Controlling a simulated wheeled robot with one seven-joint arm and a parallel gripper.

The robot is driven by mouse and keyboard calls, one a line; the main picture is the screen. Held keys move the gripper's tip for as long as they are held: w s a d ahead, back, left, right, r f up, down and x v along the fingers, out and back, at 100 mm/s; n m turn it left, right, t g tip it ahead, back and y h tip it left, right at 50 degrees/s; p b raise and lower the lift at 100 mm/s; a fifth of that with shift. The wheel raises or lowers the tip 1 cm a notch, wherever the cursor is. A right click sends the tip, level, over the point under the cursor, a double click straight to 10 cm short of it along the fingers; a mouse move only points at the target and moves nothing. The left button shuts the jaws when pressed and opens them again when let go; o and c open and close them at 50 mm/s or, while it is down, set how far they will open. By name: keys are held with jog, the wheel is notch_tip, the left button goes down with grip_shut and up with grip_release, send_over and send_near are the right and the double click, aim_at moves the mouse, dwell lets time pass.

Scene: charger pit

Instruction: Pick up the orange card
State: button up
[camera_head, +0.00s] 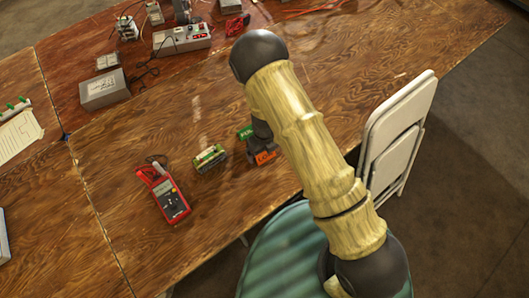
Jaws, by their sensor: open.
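The orange card (264,157) shows as a small orange patch on the wooden table, left of my arm. My gripper (260,140) is a dark shape right beside it and over it, seen from above. The gripper is open. My forearm hides part of it, so I cannot tell whether its fingers are around the card or touching it. A small green piece (245,132) shows on the gripper's far left side.
A green-and-yellow block (209,158) lies just left of the card. A red multimeter (169,196) is farther left. A grey box (105,89) and a power strip (181,40) lie farther back. A white folding chair (398,135) stands at the table's right edge.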

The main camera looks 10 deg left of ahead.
jog(key=shift+f, duration=0.6)
jog(key=c, duration=1)
